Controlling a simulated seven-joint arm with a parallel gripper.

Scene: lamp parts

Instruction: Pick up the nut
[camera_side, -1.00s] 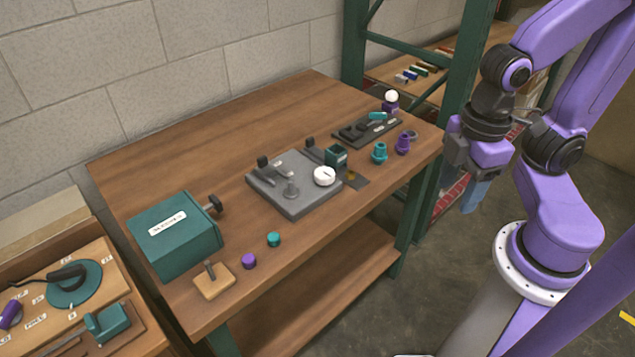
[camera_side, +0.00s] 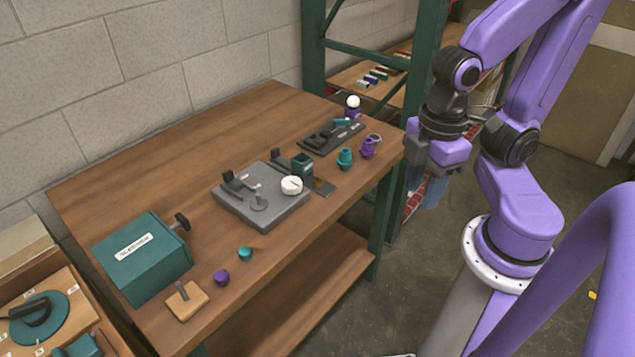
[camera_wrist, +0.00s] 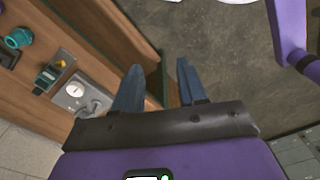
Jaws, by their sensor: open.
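My gripper (camera_side: 428,187) hangs beyond the right end of the workbench, its two blue fingers apart and empty. In the wrist view the spread fingers (camera_wrist: 160,75) have only the bench edge and floor behind them. I cannot tell for sure which part is the nut. A small teal round piece (camera_side: 245,254) and a small purple round piece (camera_side: 221,278) lie near the bench's front edge, far from my gripper. A teal stepped part (camera_side: 345,159) and a purple one (camera_side: 368,148) stand nearer, at the bench's right end.
A grey fixture plate (camera_side: 262,213) with clamps and a white dial (camera_side: 291,185) sits mid-bench. A teal box (camera_side: 142,258) stands at the left, beside a wooden block with a post (camera_side: 187,304). A green rack post (camera_side: 410,100) rises behind. The bench's back left is clear.

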